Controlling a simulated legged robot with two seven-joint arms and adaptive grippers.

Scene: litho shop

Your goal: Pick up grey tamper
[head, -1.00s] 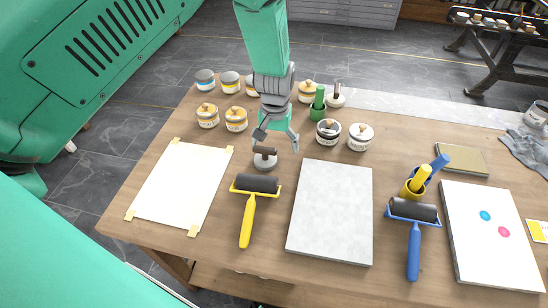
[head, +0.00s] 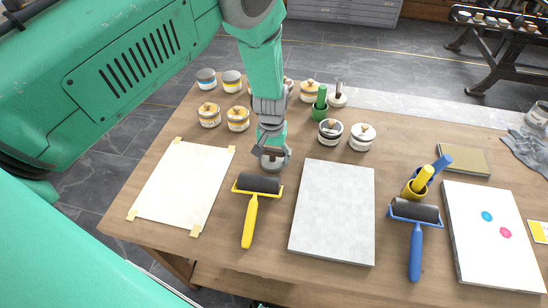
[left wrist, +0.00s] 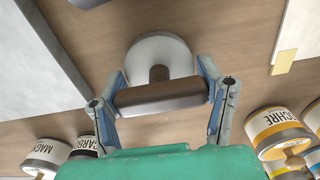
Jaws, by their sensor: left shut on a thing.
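The grey tamper (head: 271,165) has a round grey base and a dark brown crossbar handle. It stands on the wooden table just above the yellow-handled roller. In the left wrist view its handle (left wrist: 160,95) lies between my two fingers and its pale base (left wrist: 158,48) shows beyond. My left gripper (head: 272,153) reaches down over it, its fingers shut on the two ends of the handle; it fills the lower part of the left wrist view (left wrist: 162,92). The base appears to rest on the table. My right gripper is not in view.
Close by are the yellow roller (head: 250,214), a grey slab (head: 333,215) and a taped cream sheet (head: 183,187). Several ink jars (head: 238,121) and a green holder (head: 319,110) stand behind. A blue roller (head: 415,245) lies to the right.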

